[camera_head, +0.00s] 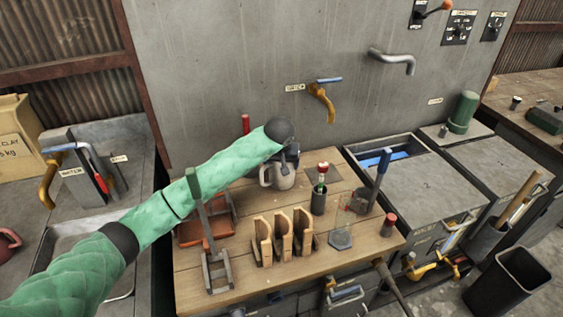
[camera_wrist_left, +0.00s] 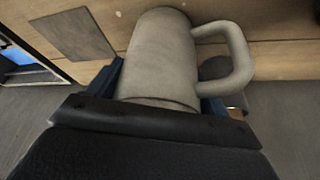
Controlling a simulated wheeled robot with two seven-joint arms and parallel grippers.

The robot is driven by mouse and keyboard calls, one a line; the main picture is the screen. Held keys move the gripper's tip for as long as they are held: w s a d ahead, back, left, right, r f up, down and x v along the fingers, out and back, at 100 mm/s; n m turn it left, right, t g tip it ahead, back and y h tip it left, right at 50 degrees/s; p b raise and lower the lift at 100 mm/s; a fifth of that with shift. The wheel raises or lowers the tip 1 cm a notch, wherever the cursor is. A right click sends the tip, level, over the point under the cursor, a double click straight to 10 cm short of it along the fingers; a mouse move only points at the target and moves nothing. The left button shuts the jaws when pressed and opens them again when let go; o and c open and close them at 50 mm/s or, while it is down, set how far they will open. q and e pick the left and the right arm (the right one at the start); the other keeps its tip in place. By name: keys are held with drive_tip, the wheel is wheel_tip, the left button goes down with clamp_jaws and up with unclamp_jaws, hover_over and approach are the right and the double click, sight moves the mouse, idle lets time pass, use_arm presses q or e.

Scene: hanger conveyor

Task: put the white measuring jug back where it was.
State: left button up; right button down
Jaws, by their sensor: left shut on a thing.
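The white measuring jug (camera_head: 279,178), pale grey-white with a loop handle, is at the back of the wooden bench (camera_head: 205,277) in the head view. My left gripper (camera_head: 291,158) reaches over it from behind the green sleeve and is shut on it. In the left wrist view the jug (camera_wrist_left: 158,62) sits between the two blue fingers of the gripper (camera_wrist_left: 165,92), its handle to the right. I cannot tell whether its base touches the bench. My right gripper is not in view.
Wooden holders (camera_head: 283,238) stand in front, and an orange tray (camera_head: 220,215) lies left. A yellow tap (camera_head: 322,100) juts from the wall behind.

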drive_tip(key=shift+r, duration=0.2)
use_arm(q)
drive_tip(key=o, duration=1.8)
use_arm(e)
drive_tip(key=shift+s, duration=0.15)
use_arm(q)
drive_tip(key=b+v, duration=0.4)
drive_tip(key=v, duration=0.8)
drive_tip(key=shift+r, duration=0.1)
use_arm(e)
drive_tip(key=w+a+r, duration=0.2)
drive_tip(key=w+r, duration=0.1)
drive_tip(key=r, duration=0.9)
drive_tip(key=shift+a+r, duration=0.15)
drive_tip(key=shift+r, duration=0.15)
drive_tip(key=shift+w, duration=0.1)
